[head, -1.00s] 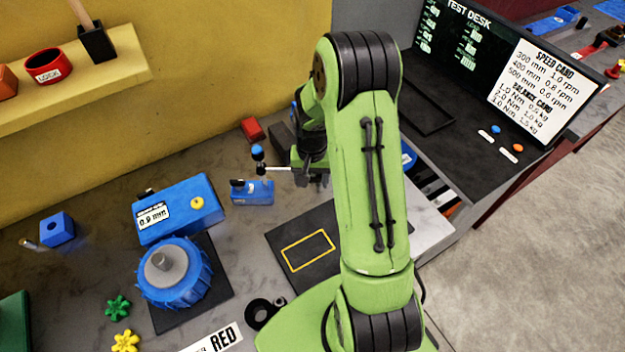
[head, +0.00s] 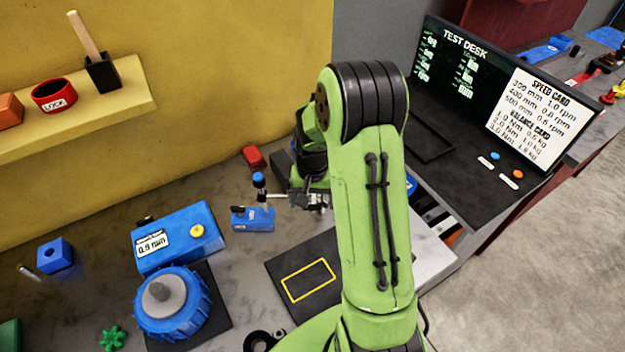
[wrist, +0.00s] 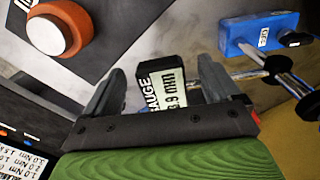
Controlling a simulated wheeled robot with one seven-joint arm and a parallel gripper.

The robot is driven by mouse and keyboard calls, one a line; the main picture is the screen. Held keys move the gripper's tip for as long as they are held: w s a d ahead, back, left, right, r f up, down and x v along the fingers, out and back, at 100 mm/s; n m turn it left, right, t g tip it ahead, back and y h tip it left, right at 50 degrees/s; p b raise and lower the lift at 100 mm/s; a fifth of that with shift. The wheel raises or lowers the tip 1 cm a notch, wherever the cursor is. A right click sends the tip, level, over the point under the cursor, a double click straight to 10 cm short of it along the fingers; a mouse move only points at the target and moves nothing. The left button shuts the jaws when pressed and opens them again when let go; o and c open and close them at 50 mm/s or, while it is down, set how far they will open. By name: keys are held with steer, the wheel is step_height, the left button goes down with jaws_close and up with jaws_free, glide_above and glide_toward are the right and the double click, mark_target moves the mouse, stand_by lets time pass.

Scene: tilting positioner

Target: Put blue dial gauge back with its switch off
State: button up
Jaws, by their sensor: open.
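The blue dial gauge's blue base (head: 253,218) stands on the grey bench, left of my gripper (head: 310,203) in the head view. A metal post with a blue knob (head: 259,180) rises from the base, and a rod runs right from it toward my gripper. In the wrist view the base (wrist: 258,32) is at upper right. The gauge's dark head (wrist: 162,82), with a readout ending in "9 mm", lies between the fingers of my gripper (wrist: 162,70). The fingers are open, with a gap visible at the left. I cannot tell the switch's state.
A blue box (head: 178,238) and a blue ribbed wheel (head: 172,305) stand left of the gauge. A red block (head: 253,157) lies behind it. A black mat with a yellow outline (head: 308,281) is bare in front. An orange-and-white round part (wrist: 60,30) shows in the wrist view.

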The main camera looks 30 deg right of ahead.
step_height(320, 180, up, 13)
steer(key=shift+p, duration=0.45)
steer(key=shift+a, duration=0.1)
steer(key=s+a+r+n+t, duration=0.3)
steer(key=s+a+r, duration=0.3)
steer(key=s+r, duration=0.3)
steer(key=s+a+n+t, duration=0.2)
steer(key=s+a+n, duration=0.1)
steer(key=s, duration=0.7)
steer(key=shift+s+a+r+n+t, duration=0.3)
steer(key=shift+s+a+r, duration=0.1)
steer(key=shift+a, duration=0.3)
stand_by(1.6)
